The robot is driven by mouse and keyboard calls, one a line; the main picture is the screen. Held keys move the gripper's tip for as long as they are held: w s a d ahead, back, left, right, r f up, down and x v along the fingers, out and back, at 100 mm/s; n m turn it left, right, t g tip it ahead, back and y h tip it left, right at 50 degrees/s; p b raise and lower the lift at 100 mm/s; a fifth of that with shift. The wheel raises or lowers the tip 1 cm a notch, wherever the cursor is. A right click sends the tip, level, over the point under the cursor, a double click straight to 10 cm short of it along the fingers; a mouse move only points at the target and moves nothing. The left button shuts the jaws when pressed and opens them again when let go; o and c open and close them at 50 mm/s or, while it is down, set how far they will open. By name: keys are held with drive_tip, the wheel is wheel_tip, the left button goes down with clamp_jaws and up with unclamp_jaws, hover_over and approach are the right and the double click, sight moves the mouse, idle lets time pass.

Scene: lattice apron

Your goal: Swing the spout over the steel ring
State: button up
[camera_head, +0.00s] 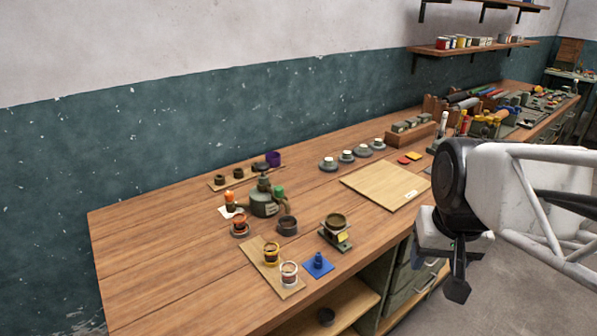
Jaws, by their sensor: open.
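A grey-green dispenser-like body (264,202) stands on the wooden bench, left of centre, with an orange-topped part on its left and a green-topped part on its right. Its spout is too small to make out surely. A dark grey round cup or ring (287,226) sits just in front of it; I cannot tell whether this is the steel ring. An orange-brown cup (240,223) stands on a round base to the left. My gripper (456,274) hangs in front of the bench at the right, open and empty, well apart from these things.
A pale board (384,185) lies mid-bench. Several round pieces stand behind. The bench's left end is clear.

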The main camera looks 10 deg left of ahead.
drive_tip(key=w+a+r, duration=0.2)
drive_tip(key=w+a, duration=0.4)
drive_tip(key=w, duration=0.5)
drive_tip(key=g, duration=0.2)
hover_over(279, 187)
drive_tip(key=f, duration=0.6)
drive_tip(key=shift+s+d+f, duration=0.2)
drive_tip(key=shift+s+f, duration=0.05)
drive_tip(key=shift+f, duration=0.05)
drive_tip(key=shift+w+a+f, duration=0.1)
drive_tip(key=shift+w+a, duration=0.05)
drive_tip(key=shift+a, duration=0.05)
drive_tip(key=shift+f, duration=0.2)
drive_tip(key=shift+f, duration=3.75)
drive_tip(key=shift+c, duration=0.2)
clamp_jaws()
